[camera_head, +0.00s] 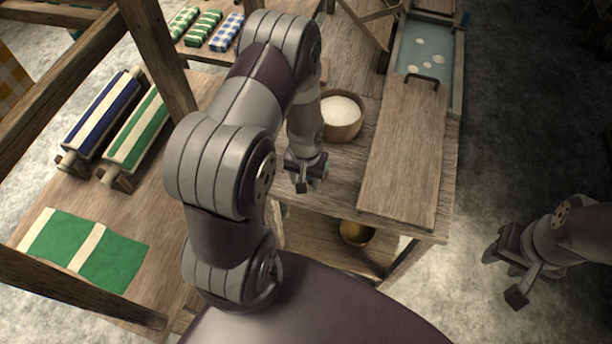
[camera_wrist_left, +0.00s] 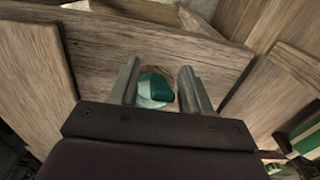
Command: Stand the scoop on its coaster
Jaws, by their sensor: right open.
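My left gripper (camera_head: 307,182) hangs low over the near left part of the bench, in front of the bowl. In the left wrist view its two fingers (camera_wrist_left: 160,75) stand apart, with a teal and pale green thing (camera_wrist_left: 155,86) between them in the picture. This may be the scoop, but its lower part is hidden by the gripper's body, and I cannot tell whether the fingers touch it. I cannot make out the coaster for certain. My right gripper (camera_head: 504,274) is open and empty, over the floor at the right.
A wooden bowl of white powder (camera_head: 341,117) stands behind my left gripper. A wooden board (camera_head: 405,150) lies to its right, before a water trough (camera_head: 426,50). A brass pot (camera_head: 356,233) sits on the lower shelf. Cloth rolls and loom beams stand left.

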